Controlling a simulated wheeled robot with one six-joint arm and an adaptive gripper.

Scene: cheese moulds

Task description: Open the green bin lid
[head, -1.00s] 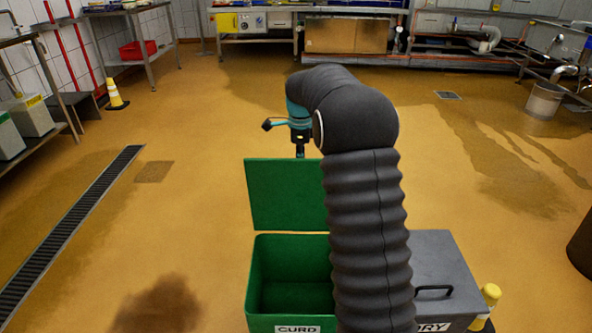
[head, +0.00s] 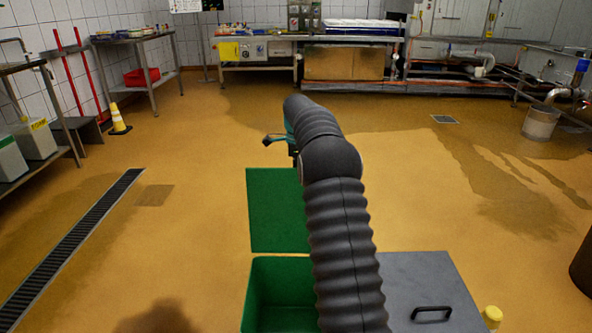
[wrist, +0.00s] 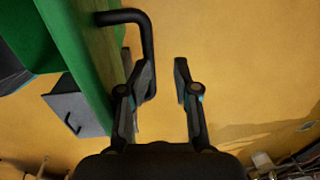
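The green bin (head: 252,300) stands at the lower middle of the head view, with its dark inside showing. Its green lid (head: 270,212) is raised behind the opening, and my arm covers its right part. The wrist view shows the lid (wrist: 98,65) edge-on at the left, with a black handle (wrist: 126,16) standing out from it. My gripper (wrist: 161,72) is open, with a clear gap between its fingers. The left finger overlaps the lower end of the handle; I cannot tell whether they touch. In the head view the gripper is mostly hidden behind my arm.
A grey-lidded bin (head: 425,275) with a black handle stands right of the green bin. A floor drain (head: 75,250) runs along the left. A yellow cone (head: 118,120) and steel tables are farther back. The floor beyond the lid is clear.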

